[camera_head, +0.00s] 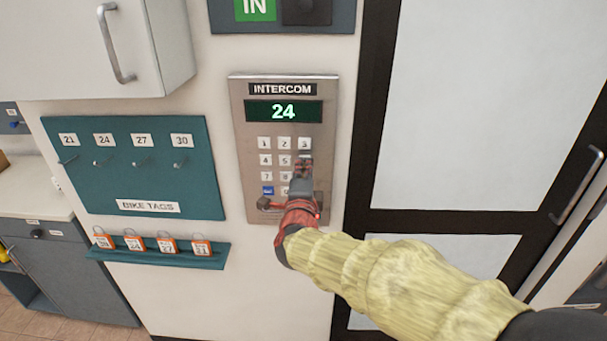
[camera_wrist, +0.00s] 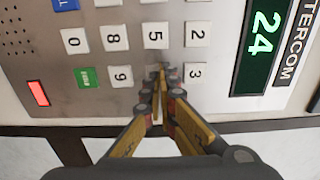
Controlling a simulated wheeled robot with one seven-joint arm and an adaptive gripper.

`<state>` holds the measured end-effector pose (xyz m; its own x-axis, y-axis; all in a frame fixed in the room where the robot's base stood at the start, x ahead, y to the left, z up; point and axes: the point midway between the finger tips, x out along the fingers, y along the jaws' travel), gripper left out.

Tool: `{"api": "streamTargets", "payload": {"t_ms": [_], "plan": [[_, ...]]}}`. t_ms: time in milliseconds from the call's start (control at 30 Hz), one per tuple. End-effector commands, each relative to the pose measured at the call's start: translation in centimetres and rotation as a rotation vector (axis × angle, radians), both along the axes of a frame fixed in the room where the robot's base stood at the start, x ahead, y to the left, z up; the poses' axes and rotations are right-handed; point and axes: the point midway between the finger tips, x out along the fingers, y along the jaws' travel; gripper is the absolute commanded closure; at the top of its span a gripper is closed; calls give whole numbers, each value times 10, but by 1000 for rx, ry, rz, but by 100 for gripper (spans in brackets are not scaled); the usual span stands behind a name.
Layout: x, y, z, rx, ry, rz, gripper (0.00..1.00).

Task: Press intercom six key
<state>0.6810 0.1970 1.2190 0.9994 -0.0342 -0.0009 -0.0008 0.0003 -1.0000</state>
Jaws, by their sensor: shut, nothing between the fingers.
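The intercom panel (camera_head: 238,130) is a grey wall plate with a keypad; its display (camera_head: 283,111) reads 24 in green. My gripper (camera_head: 303,165) is shut and empty, with its fingertips over the right column of keys, below the 3 key (camera_head: 304,143). In the wrist view my fingertips (camera_wrist: 158,72) are between the 3 key (camera_wrist: 195,74) and the 9 key (camera_wrist: 122,77), beside the 5 key (camera_wrist: 156,36). They cover the spot of the six key, which is almost wholly hidden. I cannot tell whether they touch it.
A blue key (camera_head: 267,190) and a green key (camera_wrist: 88,78) are in the bottom row. A teal bike tag board (camera_head: 130,180) with hooks is on the left, above a shelf of orange tags (camera_head: 167,244). A dark-framed door (camera_head: 470,100) is on the right.

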Motion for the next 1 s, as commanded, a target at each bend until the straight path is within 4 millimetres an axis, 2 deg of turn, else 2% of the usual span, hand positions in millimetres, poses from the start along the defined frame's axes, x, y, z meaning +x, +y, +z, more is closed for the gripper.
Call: {"api": "streamTargets", "payload": {"t_ms": [333, 600, 1000], "plan": [[1, 0, 0, 0, -1, 0, 100], [19, -1, -1, 0, -1, 0, 100], [20, -2, 2, 1, -4, -1, 100]]}}
